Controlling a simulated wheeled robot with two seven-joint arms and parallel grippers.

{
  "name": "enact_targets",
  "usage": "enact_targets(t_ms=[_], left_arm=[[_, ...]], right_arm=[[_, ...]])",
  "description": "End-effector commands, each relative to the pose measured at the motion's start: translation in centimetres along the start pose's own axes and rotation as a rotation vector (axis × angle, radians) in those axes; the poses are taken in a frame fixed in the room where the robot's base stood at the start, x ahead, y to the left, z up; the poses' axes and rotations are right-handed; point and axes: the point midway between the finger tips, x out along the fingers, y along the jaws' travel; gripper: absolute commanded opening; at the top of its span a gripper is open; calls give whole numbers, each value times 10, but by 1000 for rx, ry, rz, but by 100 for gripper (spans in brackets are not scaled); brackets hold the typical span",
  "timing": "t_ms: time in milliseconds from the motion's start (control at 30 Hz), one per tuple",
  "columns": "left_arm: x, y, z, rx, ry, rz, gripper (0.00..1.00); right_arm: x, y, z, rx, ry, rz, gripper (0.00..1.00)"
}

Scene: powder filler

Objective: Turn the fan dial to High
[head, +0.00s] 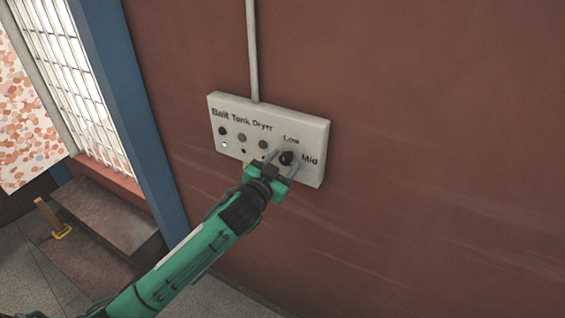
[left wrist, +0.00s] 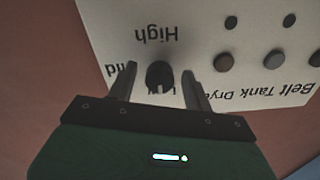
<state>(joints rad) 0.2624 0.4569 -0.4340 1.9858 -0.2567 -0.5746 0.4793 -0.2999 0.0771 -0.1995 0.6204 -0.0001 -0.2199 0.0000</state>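The fan dial (head: 287,158) is a small dark knob at the right end of a white control panel (head: 318,150) marked "Belt Tank Dryer". "Low" is printed above the dial and "Mid" to its right. In the left wrist view, which is upside down, the dial (left wrist: 160,75) shows with "High" beside it. My left gripper (head: 282,157) is at the panel with its fingers on either side of the dial. In the left wrist view its fingers (left wrist: 158,80) are apart, with gaps to the dial. Where the dial points is unclear. My right gripper is out of view.
Several small buttons and a lit green lamp (head: 224,145) sit left of the dial. A white conduit (head: 252,50) runs up the red wall (head: 430,120). A blue post (head: 130,100), a grated window and a brown step (head: 110,215) are at the left.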

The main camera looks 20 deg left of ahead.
Motion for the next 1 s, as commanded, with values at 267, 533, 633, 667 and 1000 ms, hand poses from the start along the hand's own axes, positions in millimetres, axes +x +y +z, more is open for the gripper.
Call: enact_targets(t_ms=[267, 533, 633, 667, 1000], left_arm=[[0, 0, 0, 0, 0, 0, 7], [0, 0, 0, 36, 0, 0, 7], [0, -1, 0, 79, 0, 0, 7], [0, -1, 0, 95, 0, 0, 7], [0, -1, -1, 376, 0, 0, 7]], right_arm=[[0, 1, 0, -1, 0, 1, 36], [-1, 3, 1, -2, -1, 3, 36], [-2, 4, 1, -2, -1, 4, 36], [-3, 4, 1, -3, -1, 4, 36], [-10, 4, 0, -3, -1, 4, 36]])
